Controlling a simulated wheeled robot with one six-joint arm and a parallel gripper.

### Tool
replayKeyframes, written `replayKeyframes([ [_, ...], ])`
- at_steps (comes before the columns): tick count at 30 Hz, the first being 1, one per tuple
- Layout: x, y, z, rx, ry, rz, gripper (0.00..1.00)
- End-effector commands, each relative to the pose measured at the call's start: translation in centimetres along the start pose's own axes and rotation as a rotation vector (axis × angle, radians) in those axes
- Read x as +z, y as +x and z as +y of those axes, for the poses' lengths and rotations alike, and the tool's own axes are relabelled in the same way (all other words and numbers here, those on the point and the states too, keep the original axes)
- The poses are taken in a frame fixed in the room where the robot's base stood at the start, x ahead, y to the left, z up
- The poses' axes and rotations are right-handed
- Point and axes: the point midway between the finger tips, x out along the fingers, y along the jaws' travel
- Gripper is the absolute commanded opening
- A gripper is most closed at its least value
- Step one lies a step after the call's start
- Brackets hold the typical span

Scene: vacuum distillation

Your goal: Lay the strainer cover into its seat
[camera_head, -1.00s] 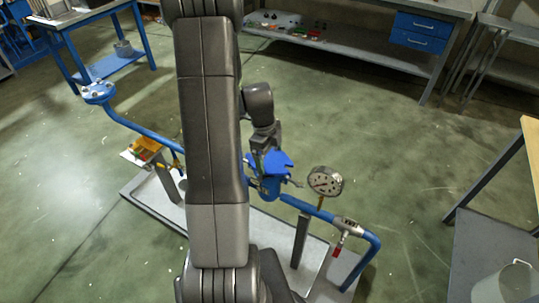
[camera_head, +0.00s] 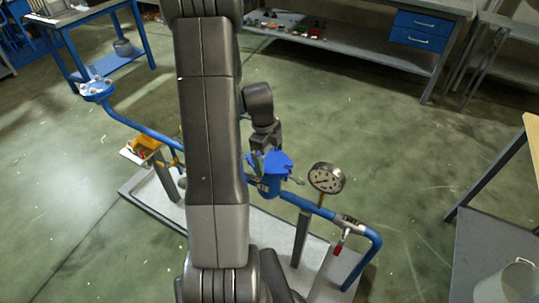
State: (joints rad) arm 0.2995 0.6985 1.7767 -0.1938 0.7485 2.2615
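The blue strainer cover (camera_head: 276,160) is at my gripper (camera_head: 262,150), right over the strainer body (camera_head: 268,187) on the blue pipe. The cover looks roughly level, and its near edge meets or almost meets the body's top. I cannot tell whether it rests in the seat. The gripper's fingers are small and partly behind the cover and my own arm, so their spacing is not clear. My arm hides the pipe to the left of the strainer.
A pressure gauge (camera_head: 327,178) stands just right of the strainer. A red-handled valve (camera_head: 342,240) sits further along the pipe (camera_head: 365,240). An orange bin (camera_head: 146,146) is left of my arm. A workbench (camera_head: 360,55) stands behind, with open floor between.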

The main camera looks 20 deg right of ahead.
Motion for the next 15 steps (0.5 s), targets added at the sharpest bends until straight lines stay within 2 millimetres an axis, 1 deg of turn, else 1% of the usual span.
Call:
replayKeyframes([
  [5, 0.0, 0.1, 0.1, 0.002, 0.000, 0.001, 1.00],
  [8, 0.0, -0.5, 0.0, 0.001, 0.000, 0.000, 1.00],
  [11, 0.0, -1.8, -0.1, -0.002, 0.000, -0.002, 1.00],
  [14, 0.0, -3.8, -0.1, -0.003, 0.001, -0.003, 1.00],
  [15, 0.0, -4.7, -0.1, -0.003, 0.001, -0.003, 1.00],
])
